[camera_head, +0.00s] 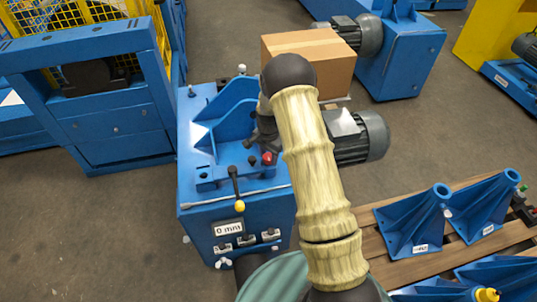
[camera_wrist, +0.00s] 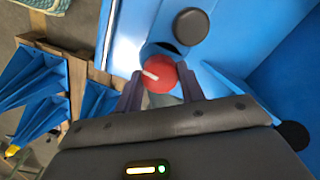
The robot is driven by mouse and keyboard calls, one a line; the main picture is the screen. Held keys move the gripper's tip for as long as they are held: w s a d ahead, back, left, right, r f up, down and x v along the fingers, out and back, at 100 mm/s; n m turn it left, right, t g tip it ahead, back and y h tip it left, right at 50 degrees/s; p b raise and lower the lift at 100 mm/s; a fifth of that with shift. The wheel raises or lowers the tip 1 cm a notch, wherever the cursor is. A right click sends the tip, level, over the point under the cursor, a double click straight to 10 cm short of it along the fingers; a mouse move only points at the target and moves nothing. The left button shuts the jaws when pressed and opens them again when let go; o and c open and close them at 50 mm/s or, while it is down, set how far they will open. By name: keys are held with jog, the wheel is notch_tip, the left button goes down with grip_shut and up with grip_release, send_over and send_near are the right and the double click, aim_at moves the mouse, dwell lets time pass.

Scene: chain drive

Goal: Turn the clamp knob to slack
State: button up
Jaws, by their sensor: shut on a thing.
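The clamp knob (camera_wrist: 161,75) is a round red knob with a white line on its face. In the wrist view it sits between the two dark fingers of my gripper (camera_wrist: 159,76), which is shut on it from both sides. The white line points to the left and slightly up. In the head view the red knob (camera_head: 267,158) shows small on the blue machine (camera_head: 188,150), just below my gripper. My arm hides part of the machine there.
A black round knob (camera_wrist: 191,27) stands close above the red one in the wrist view. A lever with a yellow ball (camera_head: 239,207) and a "0 mm" label (camera_head: 228,228) are at the machine's front. A cardboard box (camera_head: 325,68) and grey motor (camera_head: 362,138) lie behind my arm.

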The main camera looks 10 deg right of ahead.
jog(key=n, duration=0.4)
jog(key=shift+w+r+n, duration=0.1)
jog(key=shift+n, duration=0.2)
jog(key=n, duration=0.3)
jog(key=shift+n+p, duration=0.35)
jog(key=shift+n, duration=0.05)
jog(key=n, duration=0.4)
jog(key=shift+p, duration=0.3)
jog(key=shift+n, duration=2.2)
jog(key=o, duration=1)
jog(key=shift+c, duration=0.2)
